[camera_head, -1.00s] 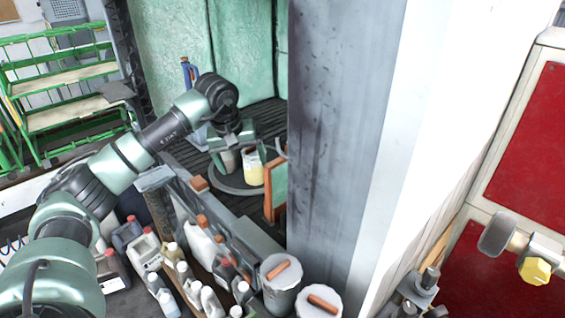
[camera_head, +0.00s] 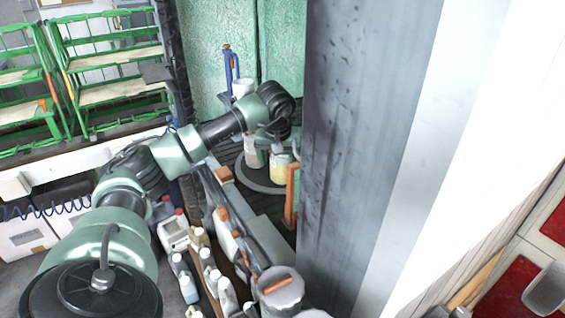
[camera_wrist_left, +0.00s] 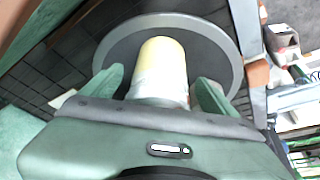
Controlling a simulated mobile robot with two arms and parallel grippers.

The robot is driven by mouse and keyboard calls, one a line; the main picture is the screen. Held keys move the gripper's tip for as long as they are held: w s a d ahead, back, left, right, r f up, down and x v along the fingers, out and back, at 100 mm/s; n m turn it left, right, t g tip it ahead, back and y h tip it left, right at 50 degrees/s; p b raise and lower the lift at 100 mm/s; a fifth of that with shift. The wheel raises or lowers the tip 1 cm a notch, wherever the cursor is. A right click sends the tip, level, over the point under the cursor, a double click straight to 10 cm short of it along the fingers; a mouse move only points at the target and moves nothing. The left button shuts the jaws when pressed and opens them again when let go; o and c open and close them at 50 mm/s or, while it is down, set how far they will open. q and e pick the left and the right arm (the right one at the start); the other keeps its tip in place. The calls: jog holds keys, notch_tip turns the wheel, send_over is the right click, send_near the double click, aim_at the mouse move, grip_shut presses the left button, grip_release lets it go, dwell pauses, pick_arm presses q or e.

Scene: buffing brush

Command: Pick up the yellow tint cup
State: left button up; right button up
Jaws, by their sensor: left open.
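The yellow tint cup (camera_head: 279,172), pale with yellow contents, stands on a round grey turntable (camera_head: 250,180) behind the partition. My left gripper (camera_head: 278,150) is open above it, reaching down from the arm. In the left wrist view the cup (camera_wrist_left: 162,75) shows between the two green fingers (camera_wrist_left: 160,84), one on each side, with visible gaps. Its near end is hidden by the gripper body. A second pale cup (camera_head: 252,158) stands just left of it in the head view. My right gripper is not in view.
A large grey pillar (camera_head: 370,130) stands close to the right of the cup. Several bottles (camera_head: 207,262) and a lidded can (camera_head: 281,290) line the shelf in front. A blue-handled item (camera_head: 229,68) stands behind. An orange-brown board (camera_head: 291,192) is beside the turntable.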

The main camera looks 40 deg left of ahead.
pick_arm(q)
jog(key=shift+x, duration=1.1)
jog(key=c, duration=1.5)
jog(key=shift+c, duration=0.9)
jog(key=shift+r, duration=0.15)
